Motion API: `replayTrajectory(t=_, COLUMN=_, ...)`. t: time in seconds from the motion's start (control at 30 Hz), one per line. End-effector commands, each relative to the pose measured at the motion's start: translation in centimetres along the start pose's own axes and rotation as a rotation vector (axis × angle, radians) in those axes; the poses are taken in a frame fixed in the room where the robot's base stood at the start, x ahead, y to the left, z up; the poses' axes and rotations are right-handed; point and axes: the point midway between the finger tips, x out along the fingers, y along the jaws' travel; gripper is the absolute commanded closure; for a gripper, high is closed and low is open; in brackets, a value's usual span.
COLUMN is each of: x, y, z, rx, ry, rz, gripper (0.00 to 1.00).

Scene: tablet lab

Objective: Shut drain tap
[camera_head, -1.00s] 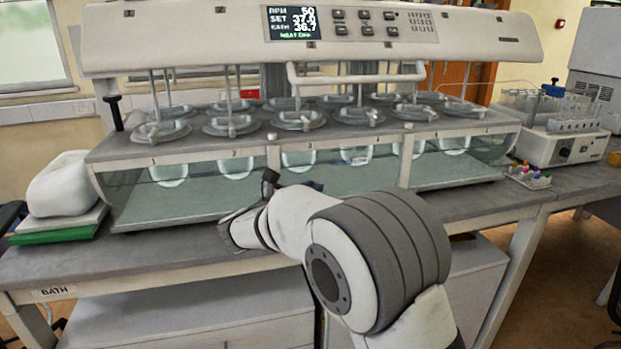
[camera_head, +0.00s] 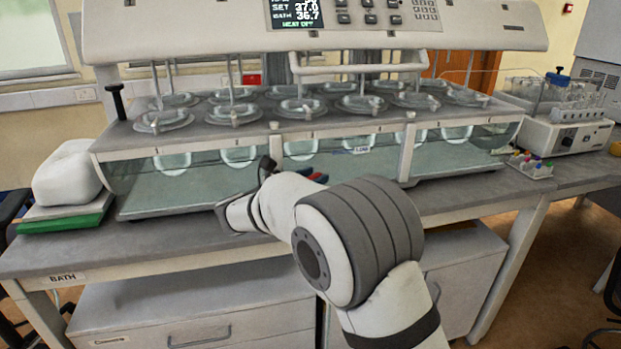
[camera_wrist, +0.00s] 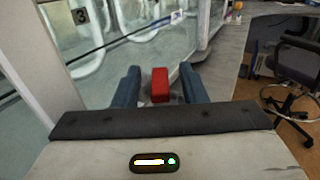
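The drain tap shows as a red block-shaped handle (camera_wrist: 160,84) in the wrist view, low at the front of the water bath (camera_head: 245,172). A small red patch beside my arm in the head view (camera_head: 317,176) appears to be the same handle. My gripper (camera_wrist: 160,88) is open, with one blue finger on each side of the red handle and a visible gap on both sides. It holds nothing. The tap's body below the handle is mostly hidden by my gripper. In the head view my arm covers most of the gripper.
The bath's glass front stands close ahead of my gripper, with a pale post (camera_wrist: 40,62) at left. A white bundle on a green-edged stack (camera_head: 72,222) lies at the bench's left end. A small rack with coloured caps (camera_head: 530,166) stands at right. A chair (camera_wrist: 292,72) is off to the right.

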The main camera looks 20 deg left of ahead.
Motion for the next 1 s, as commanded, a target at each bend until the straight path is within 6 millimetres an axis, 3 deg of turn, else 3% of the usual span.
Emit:
replayTrajectory(t=0.17, x=-1.0, y=0.1, z=0.0, rx=-0.001, ry=0.0, rz=0.002, gripper=0.62)
replayTrajectory(t=0.4, x=-5.1, y=0.1, z=0.0, rx=-0.001, ry=0.0, rz=0.004, gripper=0.62)
replayTrajectory(t=0.6, x=-7.4, y=0.0, z=0.0, rx=-0.001, ry=0.0, rz=0.001, gripper=0.62)
replayTrajectory(t=1.0, x=-7.8, y=0.0, z=0.0, rx=0.0, ry=0.0, rz=0.0, gripper=0.62)
